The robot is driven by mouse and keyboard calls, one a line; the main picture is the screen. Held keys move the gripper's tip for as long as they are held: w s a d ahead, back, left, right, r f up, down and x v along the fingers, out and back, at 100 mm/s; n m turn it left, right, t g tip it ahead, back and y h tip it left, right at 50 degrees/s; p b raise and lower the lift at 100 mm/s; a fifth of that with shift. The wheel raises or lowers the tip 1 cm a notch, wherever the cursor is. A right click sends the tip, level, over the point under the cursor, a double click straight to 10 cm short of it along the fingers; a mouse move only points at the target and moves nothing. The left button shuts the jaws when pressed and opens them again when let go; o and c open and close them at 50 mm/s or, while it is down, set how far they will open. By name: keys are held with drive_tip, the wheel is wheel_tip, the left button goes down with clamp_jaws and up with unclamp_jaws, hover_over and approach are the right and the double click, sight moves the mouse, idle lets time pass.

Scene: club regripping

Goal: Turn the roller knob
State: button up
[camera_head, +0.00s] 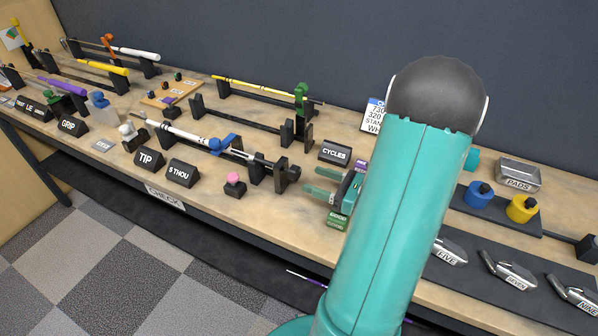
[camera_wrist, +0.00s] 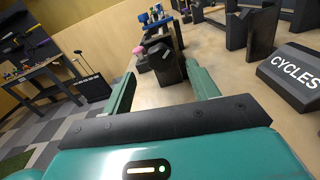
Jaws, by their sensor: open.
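The roller stand carries a white-shafted club with a blue clamp (camera_head: 222,144) on the bench. A dark knob (camera_head: 293,173) sits at the stand's right end; I take it as the roller knob. In the wrist view a dark faceted block (camera_wrist: 166,68), seemingly this knob end, lies ahead between my fingers. My gripper (camera_head: 312,181) has teal fingers, spread apart and empty, just right of the knob and pointing at it. In the wrist view my gripper (camera_wrist: 160,78) shows a clear gap between its fingers. Contact with the knob is not visible.
A pink-topped black block (camera_head: 234,186) stands left of my gripper. Black posts (camera_head: 287,131) of another rack rise behind. Bare bench top lies around the pink-topped block.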

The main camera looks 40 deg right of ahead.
sight(299, 175)
drive_tip(key=x, duration=0.5)
drive_tip(key=shift+w+a, duration=0.15)
drive_tip(key=shift+w, duration=0.15)
drive_tip(key=c, duration=1)
drive_tip(key=shift+f, duration=0.1)
